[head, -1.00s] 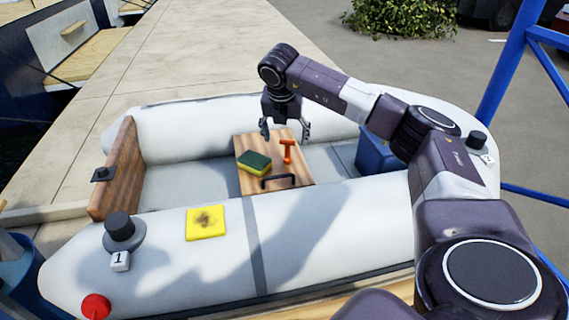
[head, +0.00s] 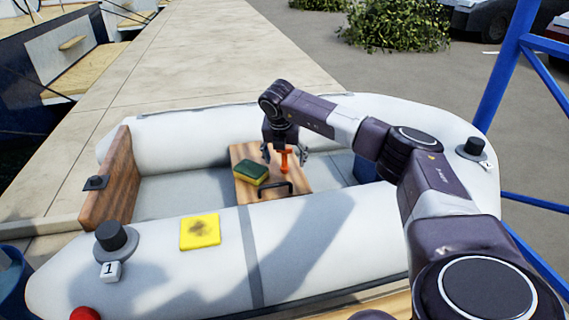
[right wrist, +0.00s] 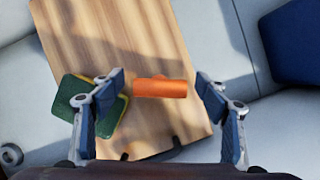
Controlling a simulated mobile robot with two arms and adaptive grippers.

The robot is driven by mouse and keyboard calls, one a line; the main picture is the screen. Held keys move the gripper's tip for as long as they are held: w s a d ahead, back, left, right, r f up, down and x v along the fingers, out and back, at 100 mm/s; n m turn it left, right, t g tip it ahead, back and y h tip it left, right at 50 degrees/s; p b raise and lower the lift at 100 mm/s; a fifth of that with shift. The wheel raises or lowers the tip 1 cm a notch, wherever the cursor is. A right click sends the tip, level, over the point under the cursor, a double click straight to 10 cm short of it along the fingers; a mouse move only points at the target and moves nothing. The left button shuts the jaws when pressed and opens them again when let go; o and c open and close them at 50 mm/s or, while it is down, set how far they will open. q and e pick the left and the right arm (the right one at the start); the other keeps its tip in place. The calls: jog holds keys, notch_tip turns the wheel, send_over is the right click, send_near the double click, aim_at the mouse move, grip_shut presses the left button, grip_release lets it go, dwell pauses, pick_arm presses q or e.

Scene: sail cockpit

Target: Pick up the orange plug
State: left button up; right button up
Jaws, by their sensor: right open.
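The orange plug (head: 285,160), T-shaped, stands on a wooden board (head: 243,154) inside the inflatable boat. In the right wrist view the plug (right wrist: 160,87) shows from above as an orange bar between my right gripper's fingers, apart from both. My right gripper (head: 285,156) is open and empty, pointing down over the board around the plug. It also shows in the right wrist view (right wrist: 163,118). My left gripper is not in view.
A green and yellow sponge (head: 251,172) lies left of the plug, close to one finger. A black handle (head: 274,190) is at the board's near edge. A yellow patch (head: 200,232) lies on the near tube. A blue box (right wrist: 301,42) stands to the right.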

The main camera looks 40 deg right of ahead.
jog(key=shift+c, duration=0.4)
jog(key=c, duration=1.3)
jog(key=shift+r, duration=0.1)
jog(key=shift+c, duration=1)
